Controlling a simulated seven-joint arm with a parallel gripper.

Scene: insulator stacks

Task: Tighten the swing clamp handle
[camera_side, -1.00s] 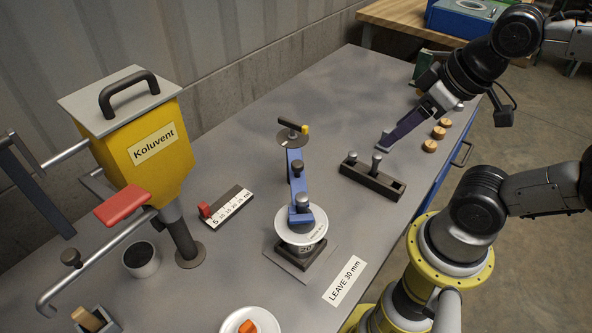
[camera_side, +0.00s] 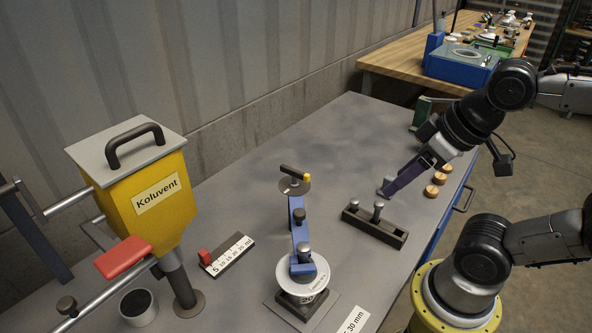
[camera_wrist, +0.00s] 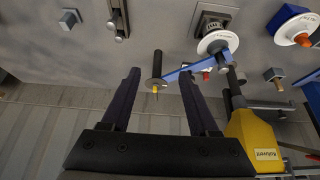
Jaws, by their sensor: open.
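The swing clamp has a blue arm (camera_side: 297,222) reaching over a white insulator disc (camera_side: 313,280) on a dark base. At the arm's far end is its handle (camera_side: 292,171), a dark bar with a yellow tip above a round disc. In the wrist view the handle (camera_wrist: 157,64) shows between my fingers, in line of sight, and the blue arm (camera_wrist: 180,73) runs right from it. My gripper (camera_wrist: 158,76) is open and empty. In the side view my gripper (camera_side: 393,188) is to the right of the handle, apart from it, near the dark slotted block.
The dark slotted block (camera_side: 392,234) with upright pegs stands right of the clamp. A yellow Koluvent hopper (camera_side: 160,193) stands left, with a red lever (camera_side: 124,257). A scale with a red slider (camera_side: 228,255) lies between. Wooden discs (camera_side: 434,191) lie right. Bench behind the clamp is clear.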

